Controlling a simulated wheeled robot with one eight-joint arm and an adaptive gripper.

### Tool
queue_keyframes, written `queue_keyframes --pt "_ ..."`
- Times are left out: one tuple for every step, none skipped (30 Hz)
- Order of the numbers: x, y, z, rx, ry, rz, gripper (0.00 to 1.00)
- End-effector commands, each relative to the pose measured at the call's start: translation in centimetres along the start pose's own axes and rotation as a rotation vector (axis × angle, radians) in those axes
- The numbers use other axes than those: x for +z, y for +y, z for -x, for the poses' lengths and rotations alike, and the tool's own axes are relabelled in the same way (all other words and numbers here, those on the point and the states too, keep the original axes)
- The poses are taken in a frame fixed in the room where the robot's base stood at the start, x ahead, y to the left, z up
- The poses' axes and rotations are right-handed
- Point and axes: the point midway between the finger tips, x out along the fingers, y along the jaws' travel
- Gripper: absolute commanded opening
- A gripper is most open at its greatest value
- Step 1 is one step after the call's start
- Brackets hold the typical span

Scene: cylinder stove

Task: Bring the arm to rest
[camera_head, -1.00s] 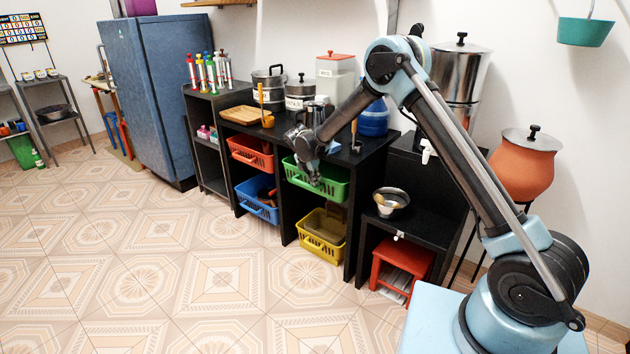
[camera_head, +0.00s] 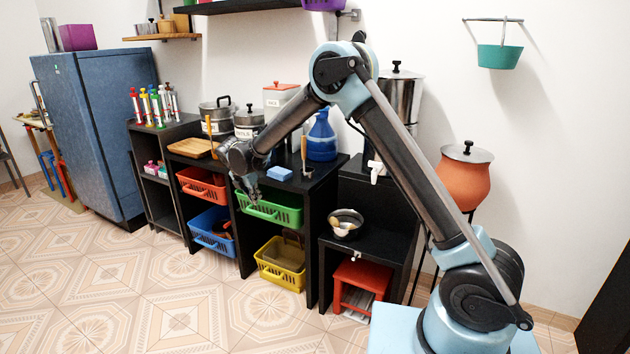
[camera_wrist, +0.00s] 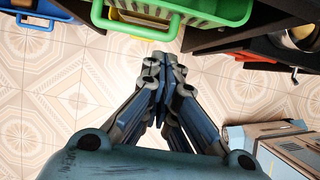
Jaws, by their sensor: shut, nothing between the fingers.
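My gripper (camera_head: 252,196) hangs at the end of my raised, bent arm, in front of the black shelf unit (camera_head: 318,225) in the head view. It is close to the green basket (camera_head: 280,211), on its left side, and overlaps it in the picture; I cannot tell whether they touch. In the wrist view my gripper (camera_wrist: 160,65) is shut with its fingers together and nothing between them. It points over the tiled floor, with the green basket (camera_wrist: 215,10) just beyond the fingertips at the top.
Red (camera_head: 203,184), blue (camera_head: 213,232) and yellow (camera_head: 281,263) baskets sit in the shelves. A bowl (camera_head: 346,224) stands on the lower black table at the right, above a red stool (camera_head: 361,276). A blue bottle (camera_head: 321,138) and pots stand on top. The floor in front is clear.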

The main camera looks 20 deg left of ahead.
Motion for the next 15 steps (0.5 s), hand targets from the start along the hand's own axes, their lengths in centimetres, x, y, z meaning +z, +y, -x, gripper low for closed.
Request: queue_keyframes --pt "0.1 -0.1 0.0 0.000 0.000 -0.003 0.00" --pt "0.3 -0.2 0.1 -0.001 0.001 -0.007 0.00" --pt "0.6 -0.5 0.2 -0.002 0.002 -0.017 0.00" --pt "1.0 -0.8 0.3 -0.003 0.003 -0.028 0.00" --pt "1.5 -1.3 0.5 -0.005 0.005 -0.043 0.00" --pt "2.4 -2.1 0.8 -0.008 0.008 -0.070 0.00" --pt "3.1 -2.8 1.1 -0.010 0.011 -0.093 0.00" --pt "3.9 -3.6 1.4 -0.013 0.014 -0.120 0.00" --pt "5.1 -4.7 1.9 -0.017 0.019 -0.160 0.00" --pt "6.0 -5.7 2.2 -0.020 0.023 -0.192 0.00" --pt "6.8 -6.7 2.7 -0.023 0.028 -0.225 0.00" --pt "8.0 -8.0 3.1 -0.028 0.032 -0.269 0.00" --pt "8.7 -9.0 3.5 -0.031 0.036 -0.301 0.00" --pt "9.5 -10.1 3.9 -0.035 0.039 -0.335 0.00" --pt "10.5 -11.5 4.3 -0.040 0.044 -0.379 0.00"
